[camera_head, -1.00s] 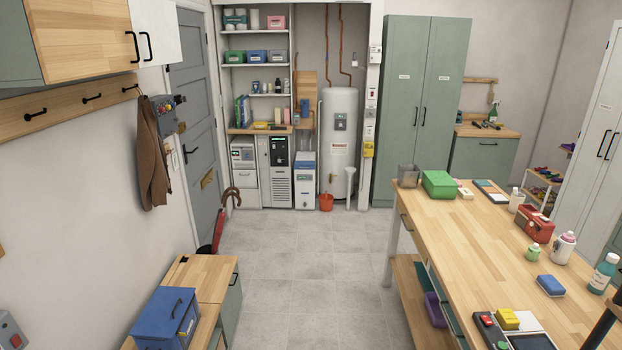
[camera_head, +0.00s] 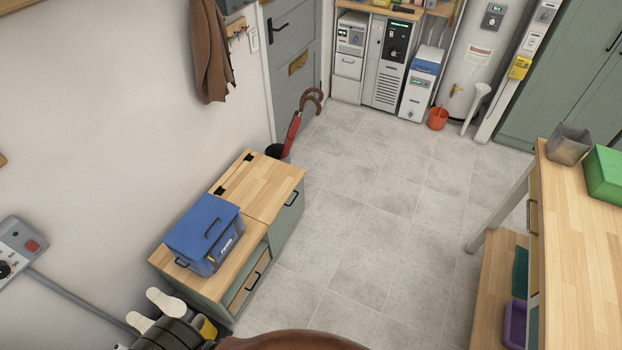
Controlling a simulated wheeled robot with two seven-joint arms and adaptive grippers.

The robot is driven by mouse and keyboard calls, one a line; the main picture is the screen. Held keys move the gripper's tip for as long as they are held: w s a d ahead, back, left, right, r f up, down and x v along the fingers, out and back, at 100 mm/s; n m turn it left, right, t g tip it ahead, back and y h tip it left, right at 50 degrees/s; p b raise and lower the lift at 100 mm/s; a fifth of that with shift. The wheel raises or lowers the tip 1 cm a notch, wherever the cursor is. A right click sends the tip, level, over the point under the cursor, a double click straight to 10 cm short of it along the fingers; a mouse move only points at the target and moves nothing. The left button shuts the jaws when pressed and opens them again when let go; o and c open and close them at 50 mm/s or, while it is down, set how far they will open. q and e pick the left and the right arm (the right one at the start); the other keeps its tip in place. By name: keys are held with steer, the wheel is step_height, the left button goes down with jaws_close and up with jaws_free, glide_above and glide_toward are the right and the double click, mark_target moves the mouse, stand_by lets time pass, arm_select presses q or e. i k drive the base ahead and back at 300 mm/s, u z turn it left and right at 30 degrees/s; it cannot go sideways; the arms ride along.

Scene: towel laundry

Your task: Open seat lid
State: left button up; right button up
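A low bench stands against the left wall, with a pale wooden top and a green-grey body. Its far part has a flat wooden seat lid (camera_head: 268,188) that lies closed. Two black hinges (camera_head: 220,190) sit along the lid's wall side. A blue box (camera_head: 205,232) with a dark handle stands on the near part of the top, beside the lid. The lid itself looks clear. Neither of my grippers is in view.
A red umbrella (camera_head: 292,132) stands in a dark holder just beyond the bench. Grey tiled floor (camera_head: 350,235) is free between the bench and the wooden worktable (camera_head: 575,250) at right. A brown rounded object (camera_head: 290,341) shows at the bottom edge.

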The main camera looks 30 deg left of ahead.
mark_target(262, 185)
steer(key=i, duration=2.2)
steer(key=u, duration=2.75)
